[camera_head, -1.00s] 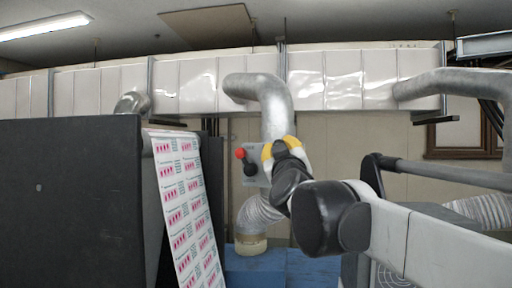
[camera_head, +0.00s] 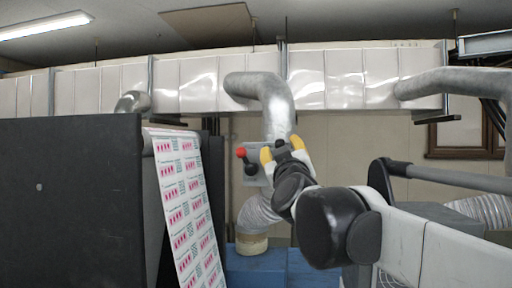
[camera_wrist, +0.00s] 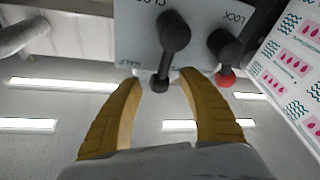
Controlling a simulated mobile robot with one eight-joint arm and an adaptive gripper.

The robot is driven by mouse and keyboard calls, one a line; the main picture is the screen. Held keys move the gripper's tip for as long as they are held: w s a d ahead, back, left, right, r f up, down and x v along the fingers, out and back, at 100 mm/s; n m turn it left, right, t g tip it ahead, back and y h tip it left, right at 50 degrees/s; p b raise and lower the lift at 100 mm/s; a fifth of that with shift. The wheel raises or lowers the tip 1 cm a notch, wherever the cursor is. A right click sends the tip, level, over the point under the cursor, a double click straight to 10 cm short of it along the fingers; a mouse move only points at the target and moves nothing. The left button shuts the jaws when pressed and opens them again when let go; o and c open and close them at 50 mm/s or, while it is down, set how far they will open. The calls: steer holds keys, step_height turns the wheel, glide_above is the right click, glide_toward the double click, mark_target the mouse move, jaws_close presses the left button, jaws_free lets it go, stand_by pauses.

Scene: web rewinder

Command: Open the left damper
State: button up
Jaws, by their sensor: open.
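The damper's grey control plate (camera_head: 258,180) is mounted on the duct pipe (camera_head: 266,100), in the middle of the head view. A lever with a red knob (camera_head: 240,152) and a black-knobbed lever (camera_head: 250,168) stick out at its left. In the wrist view the plate (camera_wrist: 140,40) is lettered "HALF" and "LOCK", with another word cut off. The black lever (camera_wrist: 174,38) points down with its knob between my fingertips; contact cannot be told. The red-tipped lever (camera_wrist: 224,50) is outside my right finger. My gripper (camera_head: 281,149) is open at the plate; it also shows in the wrist view (camera_wrist: 161,80).
A dark machine panel (camera_head: 70,200) and a printed web (camera_head: 185,200) stand to the left, and the web (camera_wrist: 292,60) is near at right in the wrist view. A flexible hose (camera_head: 258,216) hangs below the plate. A large white duct (camera_head: 340,80) runs above.

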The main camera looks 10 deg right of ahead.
steer(key=v, duration=1)
steer(key=shift+s, duration=0.25)
